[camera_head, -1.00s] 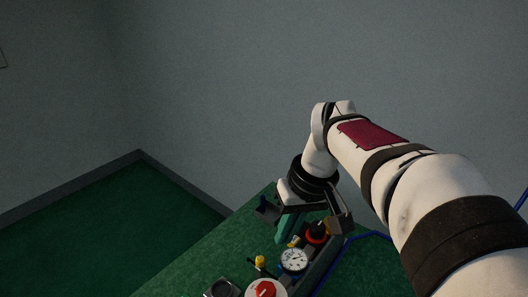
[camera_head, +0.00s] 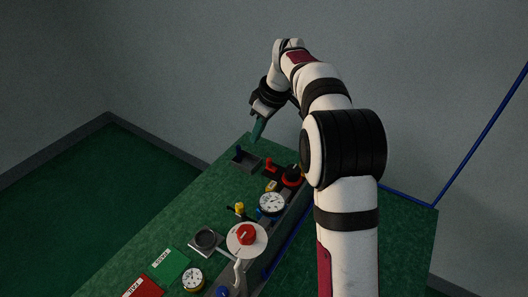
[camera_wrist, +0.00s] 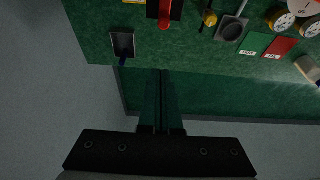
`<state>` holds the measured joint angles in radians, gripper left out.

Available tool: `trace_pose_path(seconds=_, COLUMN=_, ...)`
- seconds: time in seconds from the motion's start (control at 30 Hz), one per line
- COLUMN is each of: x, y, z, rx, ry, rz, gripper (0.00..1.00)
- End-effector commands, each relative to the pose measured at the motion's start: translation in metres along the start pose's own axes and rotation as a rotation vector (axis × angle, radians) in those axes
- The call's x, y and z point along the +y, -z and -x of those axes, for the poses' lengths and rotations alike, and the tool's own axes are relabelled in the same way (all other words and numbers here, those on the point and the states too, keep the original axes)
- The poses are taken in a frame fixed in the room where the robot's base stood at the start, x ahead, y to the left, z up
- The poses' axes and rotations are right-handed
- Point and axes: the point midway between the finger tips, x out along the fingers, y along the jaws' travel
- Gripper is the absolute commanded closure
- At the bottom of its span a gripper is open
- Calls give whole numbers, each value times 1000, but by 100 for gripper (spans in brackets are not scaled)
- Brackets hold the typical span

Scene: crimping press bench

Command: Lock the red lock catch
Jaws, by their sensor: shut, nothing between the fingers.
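The red lock catch (camera_head: 271,165) stands at the far end of the green bench, beside a black and red knob. In the wrist view the red catch (camera_wrist: 165,17) sits on a dark base at the top edge, partly cut off. In the wrist view the closed fingertips (camera_wrist: 160,75) lie below the bench edge, apart from the catch.
A dark square tray with a blue-tipped lever (camera_head: 243,160) stands left of the catch.

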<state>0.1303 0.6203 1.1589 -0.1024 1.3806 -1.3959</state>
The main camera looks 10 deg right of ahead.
Motion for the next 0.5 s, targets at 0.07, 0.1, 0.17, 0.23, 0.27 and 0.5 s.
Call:
trace_pose_path(seconds=0.07, x=-1, y=0, z=-18, rx=-2, ry=3, rz=0, gripper=100)
trace_pose_path(seconds=0.1, x=-1, y=0, z=-27, rx=-2, ry=3, rz=0, gripper=100)
trace_pose_path(seconds=0.17, x=-1, y=0, z=-40, rx=-3, ry=3, rz=1, gripper=100)
trace_pose_path(seconds=0.23, x=-1, y=-1, z=-56, rx=-3, ry=3, rz=0, gripper=100)
trace_pose_path(seconds=0.27, x=-1, y=-1, z=-61, rx=-3, ry=2, rz=-1, gripper=100)
trace_pose_path(seconds=0.5, x=0, y=-32, z=-48, rx=0, ry=-1, rz=-2, gripper=100)
